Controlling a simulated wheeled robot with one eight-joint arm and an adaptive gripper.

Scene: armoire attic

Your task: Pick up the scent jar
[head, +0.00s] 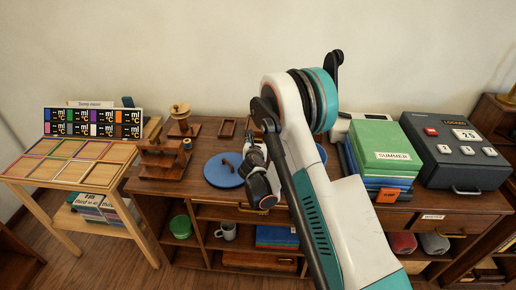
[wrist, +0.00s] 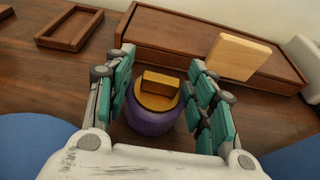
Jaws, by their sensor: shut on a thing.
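The scent jar (wrist: 152,122) is a round purple jar with a tan wooden lid (wrist: 158,88) and a block-shaped knob. In the wrist view it sits between the teal-padded fingers of my gripper (wrist: 161,60), which is shut on it. The lid faces the camera. The jar's underside is hidden, so I cannot tell whether it touches the wooden top.
A long wooden box (wrist: 190,40) lies just beyond the jar, with a pale wooden square (wrist: 240,58) near it. An empty wooden tray (wrist: 70,27) is at left. A blue disc (head: 224,170), green box (head: 385,145) and dark locker (head: 455,150) stand on the cabinet.

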